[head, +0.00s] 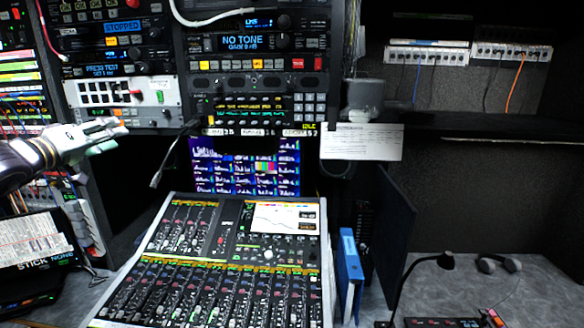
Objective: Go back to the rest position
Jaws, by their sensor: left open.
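My left gripper (112,135) comes in from the left edge in the head view. It is open and empty, with its fingers pointing right, in front of the lower left part of the equipment rack (160,95). No object shows between its fingers. It appears to overlap the rack's edge in the picture, and I cannot tell how far it is from it. My right gripper is not in view.
A mixing console (215,270) fills the desk's middle below a monitor (245,168). Blue binders (348,265) stand to its right. A gooseneck lamp (420,265) and headphones (497,263) are on the right desk.

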